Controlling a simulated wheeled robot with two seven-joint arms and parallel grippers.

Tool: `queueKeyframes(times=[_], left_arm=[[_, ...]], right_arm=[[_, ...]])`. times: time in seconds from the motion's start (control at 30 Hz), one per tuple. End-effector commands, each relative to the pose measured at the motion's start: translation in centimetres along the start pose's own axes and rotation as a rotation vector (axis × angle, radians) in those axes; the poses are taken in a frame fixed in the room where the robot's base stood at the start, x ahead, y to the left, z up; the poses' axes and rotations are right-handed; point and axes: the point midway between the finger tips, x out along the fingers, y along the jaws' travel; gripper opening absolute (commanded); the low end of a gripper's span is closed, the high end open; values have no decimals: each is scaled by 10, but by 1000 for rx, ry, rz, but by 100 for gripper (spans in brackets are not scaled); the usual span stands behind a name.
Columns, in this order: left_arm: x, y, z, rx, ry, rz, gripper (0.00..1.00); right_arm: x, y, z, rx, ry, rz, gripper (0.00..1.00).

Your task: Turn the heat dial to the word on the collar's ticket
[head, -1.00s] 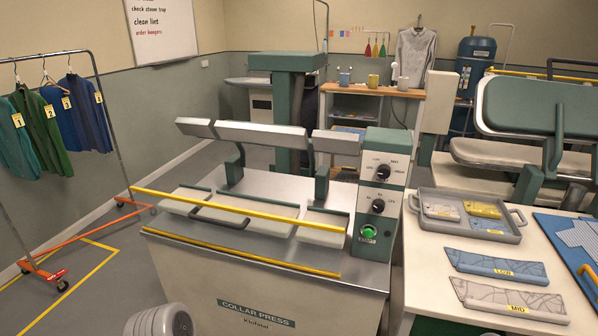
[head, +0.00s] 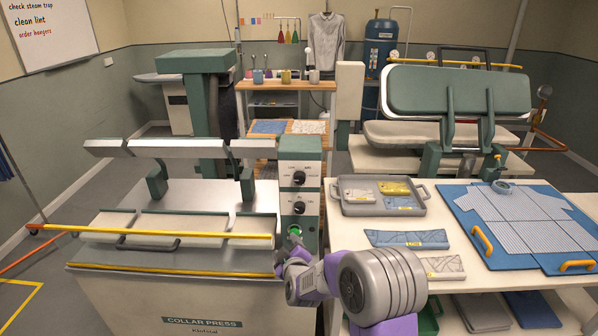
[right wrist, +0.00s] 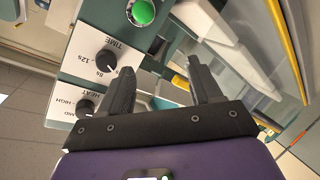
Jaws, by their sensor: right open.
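The heat dial (head: 299,177) is the upper black knob on the collar press's control box (head: 313,150); in the right wrist view it (right wrist: 85,108) sits beside the words HEAT, MID and HIGH. Its exact setting is too small to read. The time dial (head: 299,208) and green button (head: 295,232) are below it. My right gripper (right wrist: 160,68) is open and empty, in front of the panel, its fingers apart from the heat dial. A blue collar (head: 405,239) with a yellow LOW ticket and a grey collar (head: 443,266) lie on the table; my right arm partly hides the grey one.
A grey tray (head: 424,207) holds several ticketed collars. A blue board (head: 470,215) with a striped shirt piece lies at the right. The press's yellow bar (head: 180,234) runs left of my right gripper. A larger press (head: 455,90) stands behind.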

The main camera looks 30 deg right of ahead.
Motion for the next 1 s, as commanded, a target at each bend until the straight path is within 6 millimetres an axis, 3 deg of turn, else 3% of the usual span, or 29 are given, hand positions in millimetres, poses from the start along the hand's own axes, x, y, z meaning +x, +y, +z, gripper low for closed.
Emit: queueKeyframes(times=[0.03,0.1,0.2,0.27,0.43,0.8,1.0], left_arm=[[-12,4,1,0,0,0,43],[-19,7,1,-1,0,0,43],[-24,9,1,-1,0,0,43],[-25,9,1,-1,0,0,43],[-25,9,1,-1,0,-1,43],[-29,10,1,-1,0,-1,43],[-30,11,1,-1,0,0,43]], right_arm=[[-6,43,-29,-46,40,83,64],[-13,85,-52,-105,70,180,64],[-21,124,-71,-163,91,273,64],[-25,138,-76,-182,94,306,64],[-17,150,-80,-200,95,332,64],[30,164,-86,-199,95,328,64],[43,167,-88,-198,95,326,64]])
